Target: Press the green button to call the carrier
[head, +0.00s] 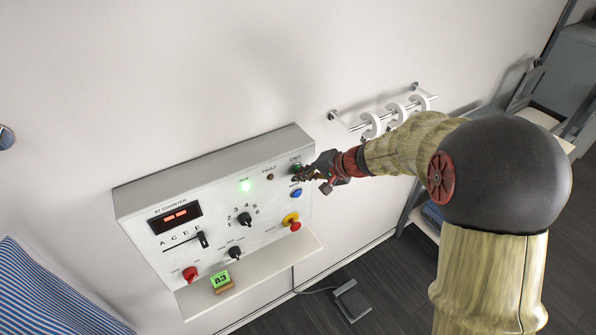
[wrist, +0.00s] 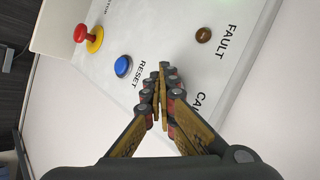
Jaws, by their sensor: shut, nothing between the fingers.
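The green button (head: 296,169) is at the upper right of the wall control panel (head: 180,182), under the CALL label. Only a small part of it shows beside my fingertips. My gripper (head: 300,177) is shut and empty, with its tips at or very near the button; I cannot tell whether they touch it. In the wrist view the shut fingers (wrist: 163,70) point at the panel between the RESET and CALL lettering, and the green button is hidden behind them.
The blue RESET button (head: 296,193) is just below my fingertips. A red and yellow emergency button (head: 292,220) sits lower. A rail with white rings (head: 398,112) is on the wall beside my arm.

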